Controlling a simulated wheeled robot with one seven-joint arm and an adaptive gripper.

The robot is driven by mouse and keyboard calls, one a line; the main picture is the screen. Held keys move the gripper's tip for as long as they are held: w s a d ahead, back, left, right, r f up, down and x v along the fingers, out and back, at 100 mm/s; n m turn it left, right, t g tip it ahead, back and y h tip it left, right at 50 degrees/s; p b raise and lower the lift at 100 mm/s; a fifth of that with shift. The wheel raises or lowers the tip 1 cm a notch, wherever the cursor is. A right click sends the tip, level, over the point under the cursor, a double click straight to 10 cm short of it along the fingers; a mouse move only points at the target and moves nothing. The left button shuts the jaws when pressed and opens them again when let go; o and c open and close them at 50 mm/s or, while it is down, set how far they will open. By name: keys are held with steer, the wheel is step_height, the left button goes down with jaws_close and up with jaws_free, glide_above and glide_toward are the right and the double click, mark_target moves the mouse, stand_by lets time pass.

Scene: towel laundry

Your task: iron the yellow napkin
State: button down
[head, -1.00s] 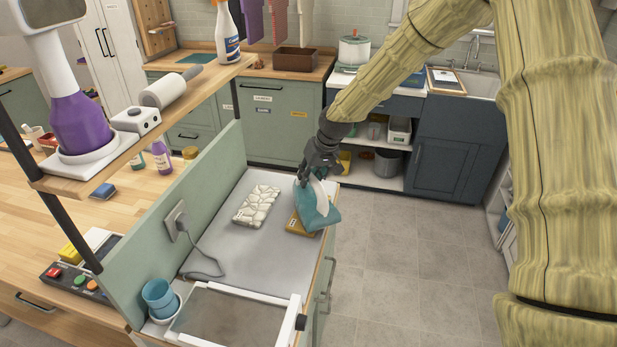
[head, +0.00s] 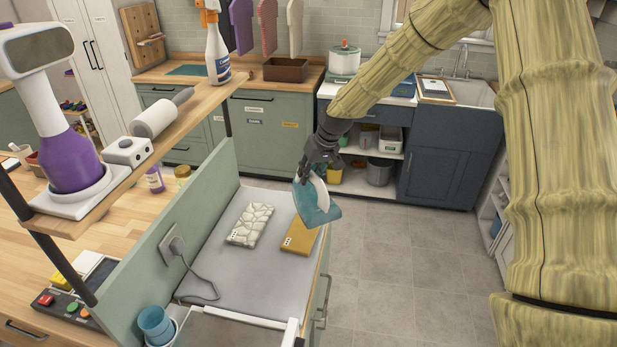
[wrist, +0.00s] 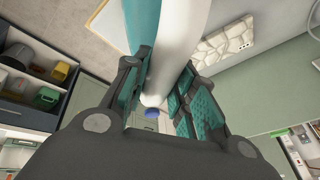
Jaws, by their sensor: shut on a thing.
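My gripper (head: 322,160) is shut on a teal and white iron (head: 318,205). The iron is tilted, nose down, in the air near the right edge of the grey worktop (head: 235,287). The yellow napkin (head: 298,239) lies flat and folded on that worktop, just below and left of the iron in the head view. The iron looks apart from the napkin. In the wrist view the iron's white handle (wrist: 178,45) runs between my fingers.
A white stone-patterned folded cloth (head: 250,225) lies left of the napkin. A green panel (head: 190,215) with a socket and grey cord (head: 205,285) borders the worktop. Blue cups (head: 156,325) stand at its front left. Open floor (head: 400,260) lies to the right.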

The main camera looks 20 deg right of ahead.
steer(key=shift+w+r+p, duration=0.3)
steer(key=shift+r+p, duration=0.1)
steer(key=shift+r, duration=0.5)
steer(key=shift+s+a+r+p, duration=0.1)
steer(key=shift+r+p, duration=0.1)
steer(key=shift+r, duration=0.25)
steer(key=shift+s+a+r+p, duration=0.1)
steer(key=shift+r+p, duration=0.1)
steer(key=shift+r, duration=0.25)
steer(key=shift+w+d+f, duration=0.1)
steer(key=shift+w+f, duration=0.05)
